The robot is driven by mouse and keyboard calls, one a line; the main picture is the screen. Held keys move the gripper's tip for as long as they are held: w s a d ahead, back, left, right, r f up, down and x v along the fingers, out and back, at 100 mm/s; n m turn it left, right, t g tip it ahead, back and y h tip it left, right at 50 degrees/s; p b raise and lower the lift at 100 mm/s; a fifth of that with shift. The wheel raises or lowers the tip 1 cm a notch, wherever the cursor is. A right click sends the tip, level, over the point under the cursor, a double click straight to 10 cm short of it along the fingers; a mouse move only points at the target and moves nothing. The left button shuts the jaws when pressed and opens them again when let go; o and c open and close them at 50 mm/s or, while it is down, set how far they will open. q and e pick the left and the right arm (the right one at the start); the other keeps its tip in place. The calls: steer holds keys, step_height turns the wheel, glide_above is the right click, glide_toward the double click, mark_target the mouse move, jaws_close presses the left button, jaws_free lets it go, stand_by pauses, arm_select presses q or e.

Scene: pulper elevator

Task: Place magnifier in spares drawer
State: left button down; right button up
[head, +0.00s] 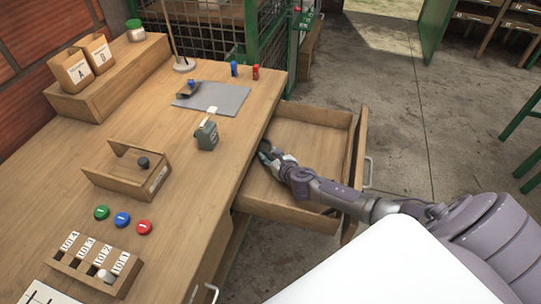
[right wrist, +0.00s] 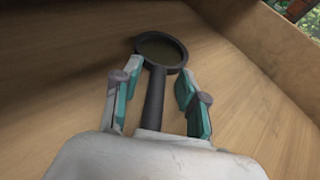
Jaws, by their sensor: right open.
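The magnifier (right wrist: 160,55) lies on the bare wooden floor of the open drawer in the right wrist view. Its round dark lens points away from me and its dark handle runs back between my fingers. My right gripper (right wrist: 155,90) is open, with one finger on each side of the handle and visible gaps to it. In the head view my right gripper (head: 268,152) reaches into the pulled-out drawer (head: 318,127) near its inner left side; the magnifier is hard to make out there. My left gripper is not in view.
The wooden bench (head: 180,100) stands left of the drawer. It holds a grey mat (head: 222,98), a small grey-green device (head: 206,135), a wooden box (head: 112,178), coloured discs and a numbered rack (head: 92,268). The drawer's front panel (head: 357,150) is at right, with open floor beyond.

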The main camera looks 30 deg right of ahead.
steer(key=shift+s+r, duration=0.2)
steer(key=shift+s, duration=0.05)
steer(key=p+v, duration=0.2)
steer(key=v, duration=0.9)
steer(key=shift+s+r, duration=0.15)
steer(key=shift+s, duration=0.05)
